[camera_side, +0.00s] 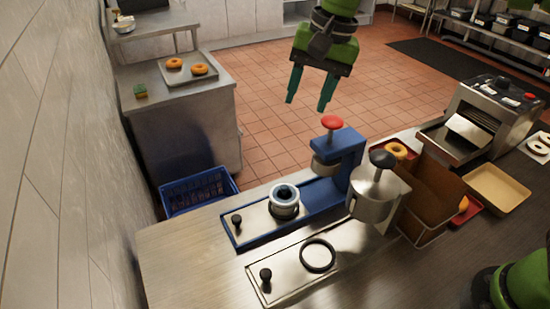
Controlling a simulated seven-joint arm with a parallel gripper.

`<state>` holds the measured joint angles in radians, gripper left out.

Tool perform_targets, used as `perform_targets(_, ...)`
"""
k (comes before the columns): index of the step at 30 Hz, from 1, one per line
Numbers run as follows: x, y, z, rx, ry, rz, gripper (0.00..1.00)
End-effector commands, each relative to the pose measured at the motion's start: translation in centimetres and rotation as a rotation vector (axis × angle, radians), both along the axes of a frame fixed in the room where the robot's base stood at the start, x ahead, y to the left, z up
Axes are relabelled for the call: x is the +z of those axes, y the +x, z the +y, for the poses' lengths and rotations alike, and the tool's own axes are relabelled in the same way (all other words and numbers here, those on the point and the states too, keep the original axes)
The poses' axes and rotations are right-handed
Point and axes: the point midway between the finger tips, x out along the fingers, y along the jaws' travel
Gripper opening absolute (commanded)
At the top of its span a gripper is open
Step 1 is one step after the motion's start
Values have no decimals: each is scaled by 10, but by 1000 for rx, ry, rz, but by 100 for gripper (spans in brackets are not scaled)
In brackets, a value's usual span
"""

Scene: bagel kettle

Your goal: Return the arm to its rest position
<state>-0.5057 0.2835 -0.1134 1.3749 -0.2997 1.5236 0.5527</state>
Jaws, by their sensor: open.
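My gripper (308,103) shows at the top middle of the side view, pointing down. Its two teal fingers are apart with nothing between them. It hangs in the air above and behind the work table, with the tiled floor behind it. It is clear of the blue press (338,150) with the red knob and of the steel kettle (375,195) with the black knob below it. The upper part of my arm is cut off by the top edge of the picture.
Two bagels (200,69) lie on a metal tray (180,83) on the left counter. A blue crate (198,190) stands below that counter. A toaster-like machine (495,110), a tan tray (498,188) and a brown bin (433,190) stand at the right. The table's front left (190,260) is bare.

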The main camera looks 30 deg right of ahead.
Motion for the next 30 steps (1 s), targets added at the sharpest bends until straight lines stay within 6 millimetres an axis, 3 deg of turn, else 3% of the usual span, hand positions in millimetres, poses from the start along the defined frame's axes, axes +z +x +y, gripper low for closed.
perform_targets(1,11,-12,-24,15,19,-37,48)
perform_targets(6,22,-55,-84,81,44,-168,48)
perform_targets(12,9,-116,-136,148,14,-339,48)
perform_targets(18,-19,-163,-165,188,-57,-470,48)
perform_targets(21,-31,-175,-172,199,-85,-505,48)
perform_targets(30,-38,-181,-176,207,-102,-523,48)
